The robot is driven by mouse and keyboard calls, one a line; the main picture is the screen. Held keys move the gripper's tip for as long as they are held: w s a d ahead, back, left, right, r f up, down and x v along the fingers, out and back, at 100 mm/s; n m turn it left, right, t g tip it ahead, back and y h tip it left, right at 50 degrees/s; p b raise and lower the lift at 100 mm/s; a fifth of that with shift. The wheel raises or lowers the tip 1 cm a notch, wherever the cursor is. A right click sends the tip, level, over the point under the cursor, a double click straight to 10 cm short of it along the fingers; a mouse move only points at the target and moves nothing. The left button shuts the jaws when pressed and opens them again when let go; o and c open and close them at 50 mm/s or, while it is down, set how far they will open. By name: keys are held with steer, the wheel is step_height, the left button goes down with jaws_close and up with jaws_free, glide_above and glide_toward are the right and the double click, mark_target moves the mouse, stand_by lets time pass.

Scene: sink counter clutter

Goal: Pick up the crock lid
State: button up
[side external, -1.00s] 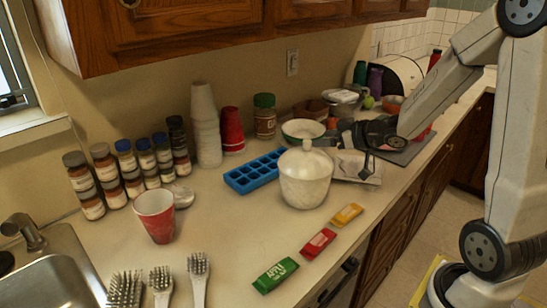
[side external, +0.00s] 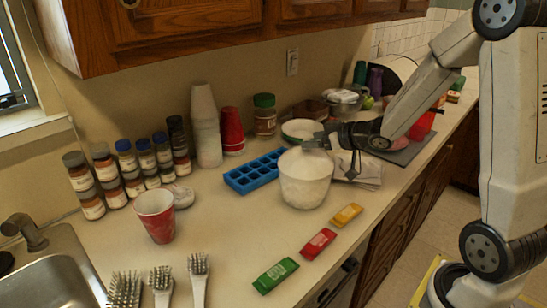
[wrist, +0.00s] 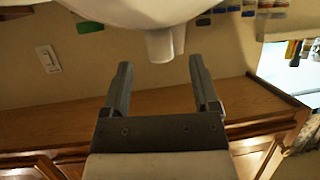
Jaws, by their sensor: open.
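The white crock (side external: 305,185) stands on the counter in the side view, with its pale crock lid (side external: 298,157) on top. My gripper (side external: 314,143) is at the top of the lid and hides the lid's knob there. In the wrist view, which looks upside down, the white lid knob (wrist: 158,46) points down toward the space between the fingertips. My gripper (wrist: 160,66) has its two fingers apart there. Whether a finger touches the knob cannot be told.
A blue ice tray (side external: 255,172) lies left of the crock, and a green-rimmed bowl (side external: 302,130) stands behind it. White stacked cups (side external: 206,125) and red cups (side external: 232,130) stand further back. Three packets, including a yellow one (side external: 347,214), lie in front.

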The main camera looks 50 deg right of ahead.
mark_target(301, 149)
steer(key=shift+x, duration=2.2)
jaws_close()
